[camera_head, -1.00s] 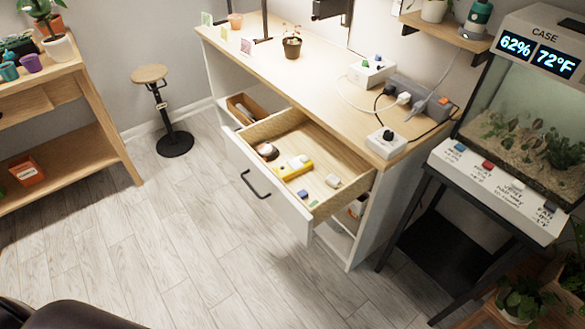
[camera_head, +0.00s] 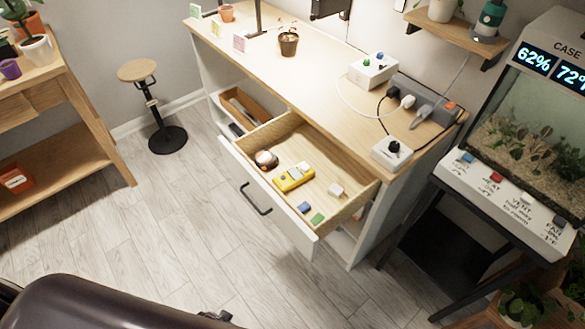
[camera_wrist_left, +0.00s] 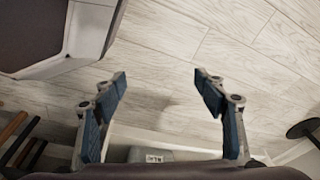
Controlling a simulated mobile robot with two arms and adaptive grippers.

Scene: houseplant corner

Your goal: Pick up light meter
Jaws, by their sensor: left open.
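A yellow handheld device with a pale top, which looks like the light meter (camera_head: 294,177), lies in the open drawer (camera_head: 335,211) of the wooden-topped bench. My left gripper (camera_wrist_left: 162,88) is open and empty in the left wrist view, with its two blue-padded fingers apart over bare floor. In the head view my left arm enters at the bottom left, well in front of the drawer; only a bit of its gripper shows at the bottom edge. The light meter is not visible in the left wrist view. My right gripper is not in view.
The bench top (camera_head: 270,62) holds sockets and a potted plant. A stool (camera_head: 139,71) stands left of the bench. The floor before the drawer is clear.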

